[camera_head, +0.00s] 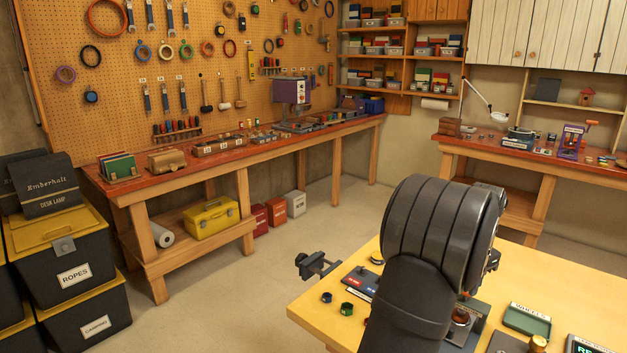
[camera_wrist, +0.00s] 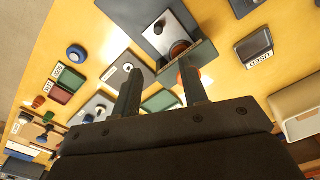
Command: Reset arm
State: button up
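My gripper (camera_wrist: 162,70) shows in the wrist view with its two dark fingers apart and nothing held between them. It is above the yellow table (camera_wrist: 225,85). A grey metal plate with a dark round knob (camera_wrist: 180,48) lies just past the fingertips, and an orange-red round part shows beside the right finger.
Around the gripper on the table are a labelled dark tray (camera_wrist: 254,47), a blue round piece (camera_wrist: 77,53), a green tray (camera_wrist: 62,92) and a white-and-tan box (camera_wrist: 298,108). A vise (camera_head: 316,265) sits at the table's left edge. The floor (camera_head: 250,290) left of the table is clear.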

notch_tip(320, 180, down, 16)
jog(key=shift+f, duration=0.25)
jog(key=shift+a, duration=0.15)
jog(key=shift+r, duration=0.1)
notch_tip(320, 180, up, 18)
jog(key=f, duration=1.8)
jog(key=shift+s+a+f, duration=0.1)
jog(key=shift+s+a, duration=0.1)
jog(key=shift+s, duration=0.05)
jog(key=s+a, duration=0.7)
notch_tip(320, 180, up, 18)
jog(key=m, duration=0.2)
jog(key=shift+w+d+f+m, duration=0.25)
jog(key=shift+w+d+m, duration=0.1)
jog(key=shift+d+m, duration=0.05)
